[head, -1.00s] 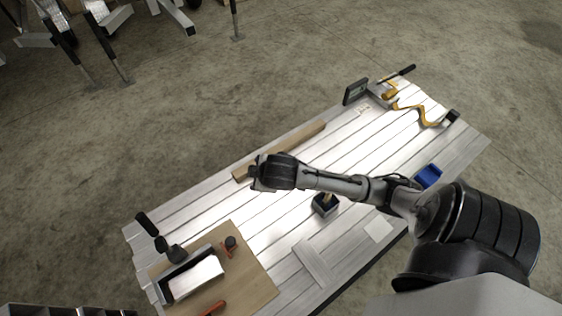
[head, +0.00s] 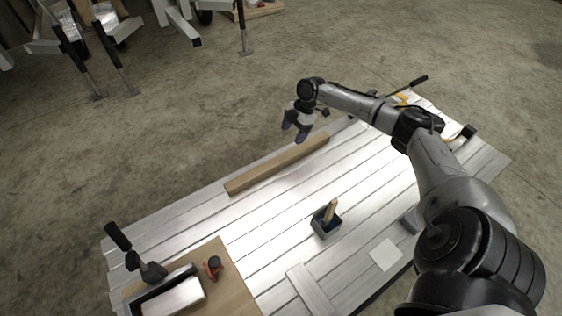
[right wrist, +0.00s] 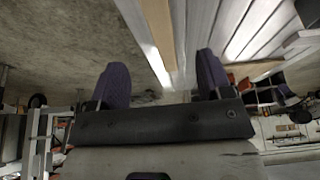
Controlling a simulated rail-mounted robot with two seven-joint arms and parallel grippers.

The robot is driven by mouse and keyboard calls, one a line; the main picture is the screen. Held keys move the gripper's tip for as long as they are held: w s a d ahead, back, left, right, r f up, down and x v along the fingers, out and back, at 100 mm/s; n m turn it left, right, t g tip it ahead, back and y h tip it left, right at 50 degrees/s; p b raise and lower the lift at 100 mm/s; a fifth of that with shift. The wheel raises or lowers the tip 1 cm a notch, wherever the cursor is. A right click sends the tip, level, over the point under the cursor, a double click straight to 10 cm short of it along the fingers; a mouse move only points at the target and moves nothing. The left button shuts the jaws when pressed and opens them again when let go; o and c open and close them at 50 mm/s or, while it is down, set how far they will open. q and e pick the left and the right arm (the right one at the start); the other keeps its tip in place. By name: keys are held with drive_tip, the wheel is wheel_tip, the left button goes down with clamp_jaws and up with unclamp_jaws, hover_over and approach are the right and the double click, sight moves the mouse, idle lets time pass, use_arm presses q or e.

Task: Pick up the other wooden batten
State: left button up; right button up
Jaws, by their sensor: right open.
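A long wooden batten (head: 277,164) lies along the far edge of the slatted aluminium bench top (head: 262,212). My right gripper (head: 294,135) is above the batten's right-hand part, with its two purple-padded fingers apart and nothing between them. In the right wrist view the batten (right wrist: 158,30) runs up from between the open fingers (right wrist: 158,85), apart from both. My left gripper is not in view.
A dark box (head: 326,222) with a wooden-handled tool stands mid-bench. A wooden board (head: 232,280) at the near left carries a metal tray (head: 172,297) and an orange-and-black item (head: 213,267). A black-handled clamp (head: 117,237) is at the left corner. A white sheet (head: 385,254) lies at the right.

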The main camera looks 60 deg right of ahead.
sight(282, 157)
drive_tip(key=b+x, duration=0.3)
drive_tip(key=x, duration=0.4)
drive_tip(key=shift+a+f+b, duration=0.1)
drive_tip(key=shift+f+b, duration=0.2)
drive_tip(key=shift+w+a+f, duration=0.15)
drive_tip(key=shift+a+f, duration=0.1)
drive_tip(key=shift+f, duration=0.2)
drive_tip(key=shift+w+f+b, duration=0.15)
drive_tip(key=shift+f+b, duration=0.55)
drive_tip(key=shift+b, duration=0.15)
drive_tip(key=b+x, duration=0.2)
drive_tip(key=x, duration=0.1)
drive_tip(key=shift+w+d+b, duration=0.1)
drive_tip(key=shift+b, duration=0.2)
drive_tip(key=shift+w+a+f, duration=0.1)
drive_tip(key=shift+a+f, duration=0.15)
drive_tip(key=shift+f, duration=0.15)
drive_tip(key=shift+r, duration=0.1)
